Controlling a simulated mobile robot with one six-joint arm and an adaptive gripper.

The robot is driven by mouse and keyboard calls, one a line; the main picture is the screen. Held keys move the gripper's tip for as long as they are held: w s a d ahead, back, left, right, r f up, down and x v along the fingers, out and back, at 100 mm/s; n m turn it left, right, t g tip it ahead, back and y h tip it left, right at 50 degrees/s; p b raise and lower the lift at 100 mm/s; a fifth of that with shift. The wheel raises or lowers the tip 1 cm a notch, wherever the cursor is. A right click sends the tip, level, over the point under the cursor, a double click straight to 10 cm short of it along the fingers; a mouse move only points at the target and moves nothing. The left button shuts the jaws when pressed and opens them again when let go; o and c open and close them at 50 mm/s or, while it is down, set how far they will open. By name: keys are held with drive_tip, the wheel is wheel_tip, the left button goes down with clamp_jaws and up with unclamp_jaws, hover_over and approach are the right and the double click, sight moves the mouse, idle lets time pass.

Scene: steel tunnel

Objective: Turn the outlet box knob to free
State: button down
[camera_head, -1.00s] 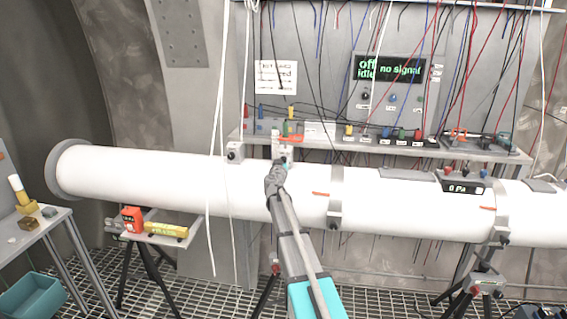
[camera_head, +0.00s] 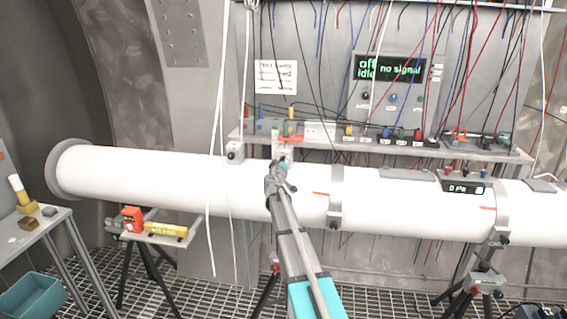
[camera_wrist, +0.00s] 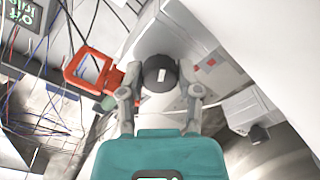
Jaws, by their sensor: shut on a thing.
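In the wrist view the round black knob (camera_wrist: 160,72) with a white mark on its face sits on the light grey outlet box (camera_wrist: 200,40). The white mark stands nearly upright in that picture. My gripper (camera_wrist: 161,88) has one finger on each side of the knob and is shut on it. In the head view my gripper (camera_head: 281,163) reaches over the white pipe to the small outlet box on its top. There the knob is too small and too covered to make out. Any lettering around the knob cannot be read.
An orange clamp-like part (camera_wrist: 90,72) is close beside the left finger in the wrist view. The white pipe (camera_head: 150,180) runs under my arm. A shelf (camera_head: 470,150) with several connectors and hanging cables is behind. White cords (camera_head: 216,150) hang left of my arm.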

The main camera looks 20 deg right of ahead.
drive_tip(key=n, duration=2.2)
drive_tip(key=shift+s+n, duration=0.1)
drive_tip(key=shift+n, duration=0.3)
drive_tip(key=n, duration=0.6)
drive_tip(key=shift+n, duration=0.4)
drive_tip(key=shift+c, duration=1.5)
unclamp_jaws()
